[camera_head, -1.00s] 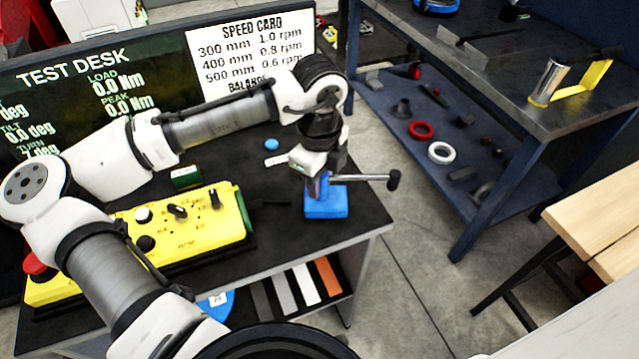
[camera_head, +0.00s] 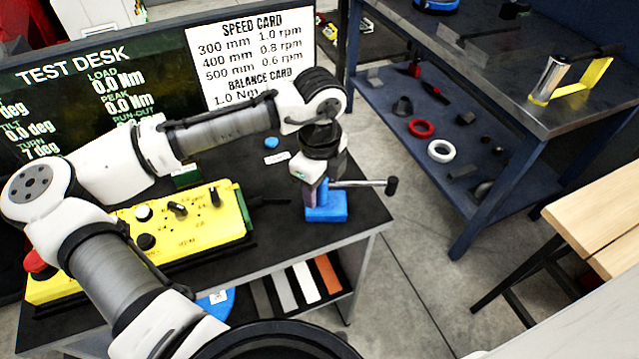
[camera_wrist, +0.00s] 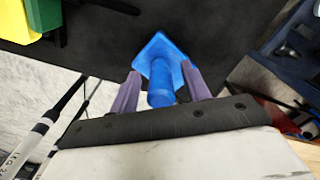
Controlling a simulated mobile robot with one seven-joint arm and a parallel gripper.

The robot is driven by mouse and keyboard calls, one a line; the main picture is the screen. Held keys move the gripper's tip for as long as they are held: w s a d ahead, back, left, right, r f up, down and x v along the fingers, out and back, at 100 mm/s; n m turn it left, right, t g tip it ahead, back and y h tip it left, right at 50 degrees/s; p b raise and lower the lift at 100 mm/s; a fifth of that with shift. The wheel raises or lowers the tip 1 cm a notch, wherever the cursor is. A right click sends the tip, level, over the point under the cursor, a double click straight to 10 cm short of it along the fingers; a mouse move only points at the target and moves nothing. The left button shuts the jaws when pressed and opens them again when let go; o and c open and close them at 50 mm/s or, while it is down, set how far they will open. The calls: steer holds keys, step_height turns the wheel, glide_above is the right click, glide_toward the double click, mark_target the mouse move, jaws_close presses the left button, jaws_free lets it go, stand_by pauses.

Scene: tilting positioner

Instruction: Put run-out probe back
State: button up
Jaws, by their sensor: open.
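A blue piece (camera_head: 327,211) with a square base and a round post stands on the dark desk, near its right end. It looks like the run-out probe, but I cannot be sure. In the wrist view the blue piece (camera_wrist: 160,97) points its post towards me. My gripper (camera_wrist: 162,76) is open, with one purple finger on each side of the post and a small gap visible. In the head view my gripper (camera_head: 314,196) points down, low over the blue base, and hides part of the post. A thin rod with a black knob (camera_head: 391,186) sticks out to the right there; what it joins is hidden.
A yellow control box (camera_head: 190,228) stands left on the desk. A blue disc (camera_head: 271,144) and a white label (camera_head: 278,158) lie behind my gripper. The display board (camera_head: 100,90) borders the desk's back. A blue workbench (camera_head: 470,75) stands right, across open floor.

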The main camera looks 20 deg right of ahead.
step_height(320, 180, up, 12)
steer(key=shift+r+b, duration=0.15)
steer(key=shift+b, duration=0.35)
stand_by(0.4)
